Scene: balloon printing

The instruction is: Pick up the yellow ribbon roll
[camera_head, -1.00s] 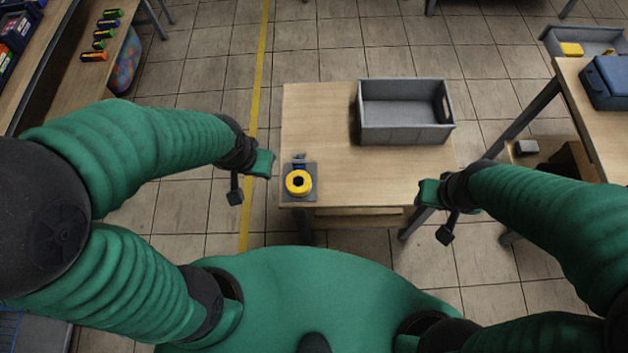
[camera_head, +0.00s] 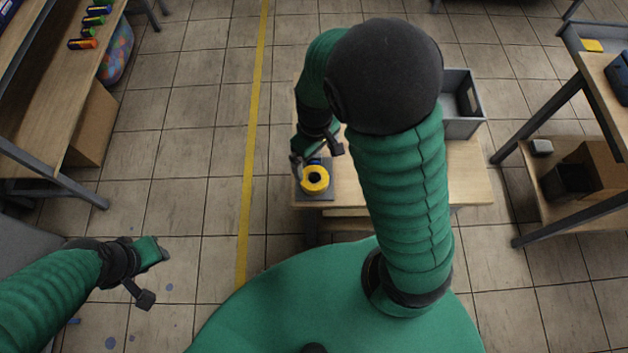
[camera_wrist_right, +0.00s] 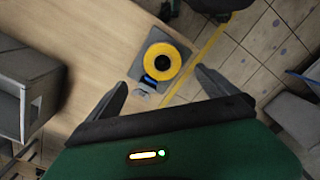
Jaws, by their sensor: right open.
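The yellow ribbon roll (camera_head: 315,189) is a ring with a dark centre on a small grey stand (camera_head: 299,189), near the front left corner of the wooden table. My right gripper (camera_head: 303,160) is close behind and left of the roll in the head view, apart from it. In the right wrist view the roll (camera_wrist_right: 179,62) lies between and beyond the tips of the spread fingers (camera_wrist_right: 160,82), which are empty. A blue part shows beside the roll. My left gripper (camera_head: 156,250) is at the lower left, away from the table; its jaw opening is unclear.
A grey bin (camera_head: 464,128) stands at the table's back right, partly hidden by my right arm. It also shows at left in the right wrist view (camera_wrist_right: 12,112). Shelving (camera_head: 45,130) stands at left and another table (camera_head: 606,80) at right.

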